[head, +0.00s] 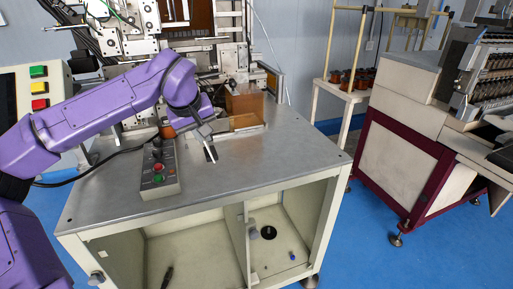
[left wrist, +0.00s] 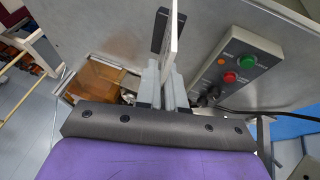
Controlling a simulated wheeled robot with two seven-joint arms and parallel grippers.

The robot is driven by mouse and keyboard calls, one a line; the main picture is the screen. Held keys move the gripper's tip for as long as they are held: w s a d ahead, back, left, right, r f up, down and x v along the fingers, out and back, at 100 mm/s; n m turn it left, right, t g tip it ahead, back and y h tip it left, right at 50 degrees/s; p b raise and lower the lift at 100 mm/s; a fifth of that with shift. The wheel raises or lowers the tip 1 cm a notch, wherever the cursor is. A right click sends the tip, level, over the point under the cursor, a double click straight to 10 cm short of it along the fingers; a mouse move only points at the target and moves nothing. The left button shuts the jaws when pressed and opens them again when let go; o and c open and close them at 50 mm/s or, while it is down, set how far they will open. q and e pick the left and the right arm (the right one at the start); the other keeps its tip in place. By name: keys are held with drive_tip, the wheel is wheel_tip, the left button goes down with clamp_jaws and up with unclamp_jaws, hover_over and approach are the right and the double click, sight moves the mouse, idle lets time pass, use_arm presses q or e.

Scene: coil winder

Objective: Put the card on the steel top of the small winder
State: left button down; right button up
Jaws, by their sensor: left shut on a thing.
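The small winder's steel top (head: 265,165) is a grey metal surface on a pale cabinet, and it also shows in the left wrist view (left wrist: 110,30). My left gripper (head: 204,134) hangs over the middle of this top, pointing down. In the left wrist view its two fingers (left wrist: 165,82) are shut on the card (left wrist: 173,35), a thin pale piece seen nearly edge-on. A dark strip shows beside the card, perhaps its shadow. I cannot tell whether the card's lower edge touches the steel. My right gripper is not in view.
A control box (head: 158,170) with red and green buttons lies left of the gripper on the top. A brown box (head: 243,100) and a shallow tray (head: 244,123) stand behind it. The front and right of the top are clear. A larger machine (head: 410,150) stands at right.

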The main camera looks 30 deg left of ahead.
use_arm(q)
drive_tip(key=shift+w+a+f, duration=0.1)
drive_tip(key=shift+w, duration=0.5)
drive_tip(key=shift+w+a+f, duration=0.1)
drive_tip(key=shift+w, duration=0.5)
drive_tip(key=w+a+f+p, duration=0.1)
drive_tip(key=w+f, duration=0.2)
drive_tip(key=w, duration=0.1)
drive_tip(key=w+a+f+p, duration=0.1)
drive_tip(key=w+f, duration=0.2)
drive_tip(key=w+a+f, duration=0.1)
drive_tip(key=w+f, duration=0.2)
drive_tip(key=w, duration=0.1)
drive_tip(key=shift+w+a+f+p, duration=0.2)
drive_tip(key=shift+w+p, duration=0.1)
drive_tip(key=shift+p, duration=0.1)
drive_tip(key=f, duration=0.2)
drive_tip(key=shift+d+f, duration=0.2)
drive_tip(key=shift+f, duration=0.3)
drive_tip(key=shift+a, duration=0.1)
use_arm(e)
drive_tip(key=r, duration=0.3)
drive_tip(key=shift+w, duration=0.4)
use_arm(q)
drive_tip(key=c, duration=1.3)
unclamp_jaws()
drive_tip(key=shift+f, duration=0.1)
drive_tip(key=shift+o, duration=0.2)
